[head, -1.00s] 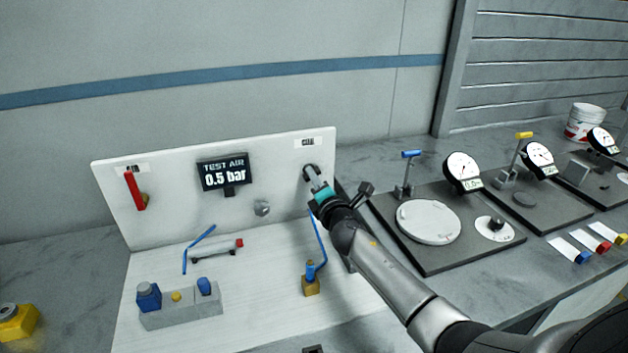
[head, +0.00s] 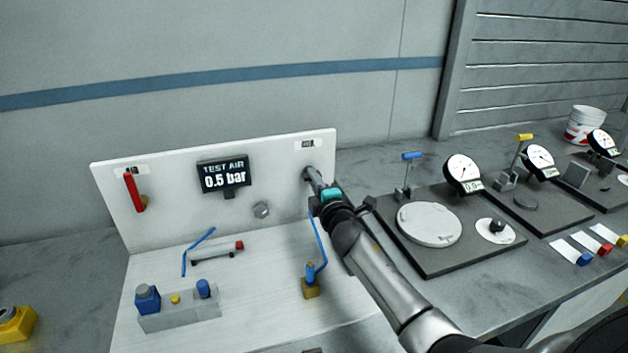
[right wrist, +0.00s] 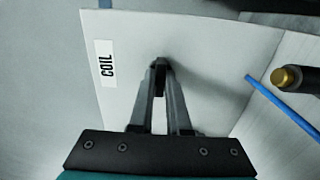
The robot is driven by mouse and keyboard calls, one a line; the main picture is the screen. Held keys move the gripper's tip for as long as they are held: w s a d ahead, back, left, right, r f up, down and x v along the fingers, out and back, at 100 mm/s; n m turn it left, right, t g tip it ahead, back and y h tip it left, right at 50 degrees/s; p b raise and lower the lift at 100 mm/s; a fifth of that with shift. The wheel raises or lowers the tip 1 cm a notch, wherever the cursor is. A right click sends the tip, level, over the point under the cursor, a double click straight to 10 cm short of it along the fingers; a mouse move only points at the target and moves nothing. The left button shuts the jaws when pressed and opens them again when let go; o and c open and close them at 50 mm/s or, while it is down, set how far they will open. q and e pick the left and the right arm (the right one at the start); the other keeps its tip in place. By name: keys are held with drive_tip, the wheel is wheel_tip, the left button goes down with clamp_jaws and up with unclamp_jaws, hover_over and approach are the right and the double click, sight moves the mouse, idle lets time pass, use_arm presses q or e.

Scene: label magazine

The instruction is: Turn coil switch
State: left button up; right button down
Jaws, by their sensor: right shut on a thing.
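The coil switch is a small dark knob (right wrist: 160,64) on the white upright panel (head: 285,160). The label COIL (right wrist: 106,63) is beside it in the right wrist view. In the head view a small label (head: 308,143) sits above the switch (head: 307,172). My right gripper (right wrist: 159,76) is shut on the switch, with both fingertips meeting at it. In the head view the right gripper (head: 312,176) reaches the panel's right part from the lower right. The fingers cover most of the knob, so its pointing direction is hard to tell. My left gripper is not in view.
A display (head: 224,176) reads TEST AIR 0.5 bar. A red lever (head: 134,191) is on the panel's left. A blue tube and brass fitting (head: 310,288) stand below my right gripper. Dial gauge stations (head: 430,222) stand to the right.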

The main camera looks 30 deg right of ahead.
drive_tip(key=c, duration=0.9)
unclamp_jaws()
drive_tip(key=p+v, duration=0.1)
drive_tip(key=v, duration=1.4)
drive_tip(key=shift+s+d+p, duration=0.1)
drive_tip(key=shift+s+p, duration=0.05)
drive_tip(key=shift+p, duration=0.15)
drive_tip(key=shift+s+f, duration=0.1)
